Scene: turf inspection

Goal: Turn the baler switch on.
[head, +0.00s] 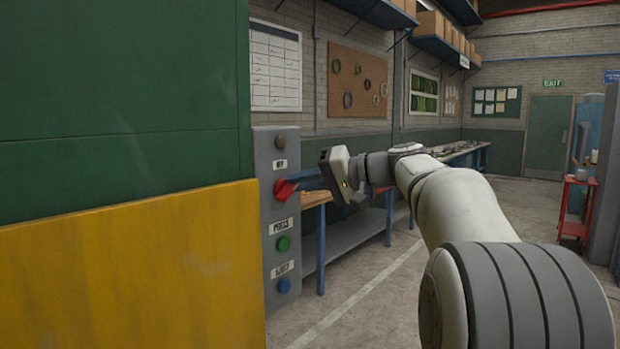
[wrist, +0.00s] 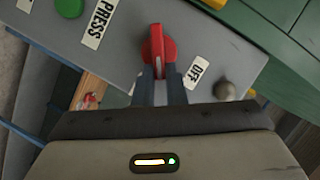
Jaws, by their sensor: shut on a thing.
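The baler switch is a red rotary knob (head: 284,189) on a grey control panel (head: 264,225) at the left of the head view. In the wrist view the red knob (wrist: 158,45) stands at the top middle, with a white OFF label (wrist: 196,72) beside it. My gripper (head: 299,180) reaches the panel from the right. In the wrist view its two dark fingers (wrist: 160,84) are shut on the near end of the knob's handle. The fingers hide part of the handle and of the panel behind. No ON label is readable.
Below the knob sit a green button (head: 283,244) marked PRESS and a blue button (head: 284,286). A dull round lamp or button (head: 280,142) is above. The green and yellow baler body (head: 130,200) fills the left.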

